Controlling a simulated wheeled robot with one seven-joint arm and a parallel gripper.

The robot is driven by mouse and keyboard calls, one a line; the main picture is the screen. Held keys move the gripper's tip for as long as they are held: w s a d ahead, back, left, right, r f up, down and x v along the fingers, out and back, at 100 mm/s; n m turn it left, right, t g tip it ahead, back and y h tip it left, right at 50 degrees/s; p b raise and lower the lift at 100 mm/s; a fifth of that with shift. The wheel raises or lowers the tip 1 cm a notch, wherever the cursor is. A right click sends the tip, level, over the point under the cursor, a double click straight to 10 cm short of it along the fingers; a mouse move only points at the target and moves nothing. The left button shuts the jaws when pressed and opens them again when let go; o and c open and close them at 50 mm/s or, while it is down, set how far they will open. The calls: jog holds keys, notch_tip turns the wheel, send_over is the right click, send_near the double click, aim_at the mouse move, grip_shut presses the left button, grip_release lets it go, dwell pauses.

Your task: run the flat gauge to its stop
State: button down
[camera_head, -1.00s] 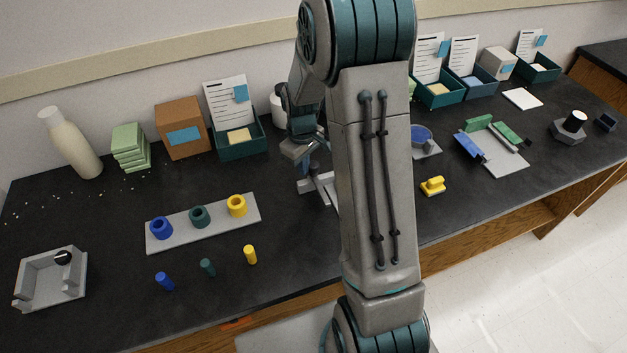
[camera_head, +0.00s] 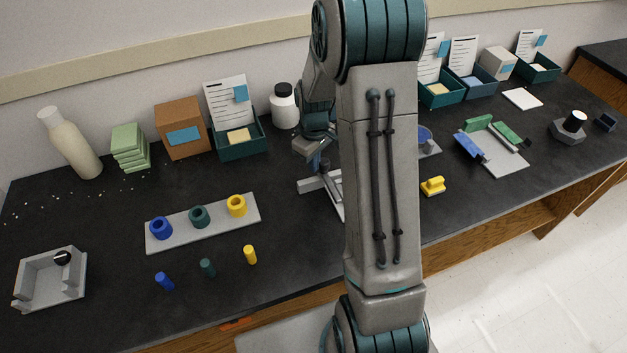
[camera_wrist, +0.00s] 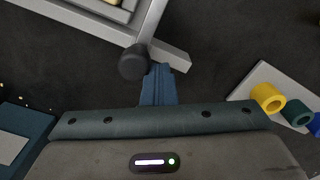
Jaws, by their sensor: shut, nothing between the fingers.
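A pale grey fixture, which may hold the flat gauge, stands mid-bench, partly hidden behind my arm. Its bar (camera_head: 314,185) shows in the head view. In the wrist view its grey frame (camera_wrist: 95,18) is at the top, with a dark round knob (camera_wrist: 132,62) and a short grey bar (camera_wrist: 172,56) beside it. I cannot tell which part is the gauge or where its stop is. My gripper (camera_wrist: 160,72) is shut and empty, its blue fingers close beside the knob and by the short bar. Contact cannot be told. In the head view my gripper (camera_head: 318,166) is above the fixture.
To the left are a plate (camera_head: 180,235) with blue, green and yellow rings, and several loose pegs. Behind stand a teal bin (camera_head: 240,150) and a white bottle (camera_head: 285,108). A yellow block (camera_head: 433,186) lies to the right. Bare bench lies left of the fixture.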

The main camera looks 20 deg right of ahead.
jog(key=shift+d, duration=7.45)
jog(key=shift+a, duration=0.75)
notch_tip(320, 180, up, 7)
jog(key=p, duration=0.4)
